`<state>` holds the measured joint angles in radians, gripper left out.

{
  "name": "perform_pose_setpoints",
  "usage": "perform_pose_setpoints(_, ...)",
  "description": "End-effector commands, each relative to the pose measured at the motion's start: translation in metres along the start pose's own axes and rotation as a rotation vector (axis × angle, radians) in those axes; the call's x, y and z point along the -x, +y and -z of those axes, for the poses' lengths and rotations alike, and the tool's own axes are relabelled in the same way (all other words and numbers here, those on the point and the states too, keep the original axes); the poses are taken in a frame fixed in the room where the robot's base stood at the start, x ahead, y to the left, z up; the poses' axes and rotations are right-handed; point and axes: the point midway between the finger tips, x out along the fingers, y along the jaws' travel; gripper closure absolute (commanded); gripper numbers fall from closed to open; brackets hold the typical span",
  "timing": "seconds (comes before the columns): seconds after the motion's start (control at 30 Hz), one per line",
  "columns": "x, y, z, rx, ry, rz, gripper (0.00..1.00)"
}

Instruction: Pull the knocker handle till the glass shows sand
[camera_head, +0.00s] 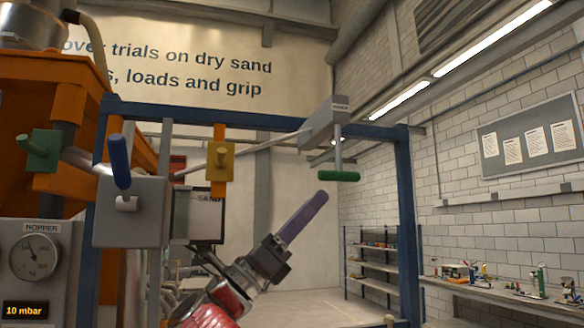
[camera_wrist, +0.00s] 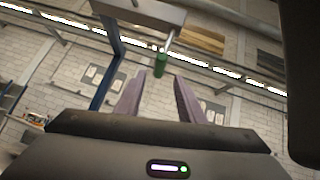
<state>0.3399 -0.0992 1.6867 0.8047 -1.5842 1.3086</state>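The knocker handle is a green bar (camera_head: 338,176) on a thin rod below a grey box (camera_head: 325,122) on the blue frame's top beam. In the wrist view the green handle (camera_wrist: 160,64) appears between and beyond my fingertips. My gripper (camera_head: 320,197) has purple fingers pointing up and right, below and left of the handle. In the wrist view its two fingers (camera_wrist: 159,80) are apart with nothing between them; they appear clear of the handle. A pale panel (camera_head: 195,215) marked SAND stands left of my arm, partly hidden. I cannot tell whether its face is glass or shows sand.
A blue frame (camera_head: 408,230) surrounds the area. Shelves (camera_head: 372,265) stand behind.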

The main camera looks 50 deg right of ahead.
Motion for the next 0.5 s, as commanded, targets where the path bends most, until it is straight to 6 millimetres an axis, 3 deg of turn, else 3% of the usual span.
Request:
perform_pose_setpoints(0.17, -0.014, 0.0, 0.0, 0.001, 0.001, 0.002, 0.64)
perform_pose_setpoints(0.5, -0.064, -0.001, 0.001, 0.003, 0.001, 0.004, 0.64)
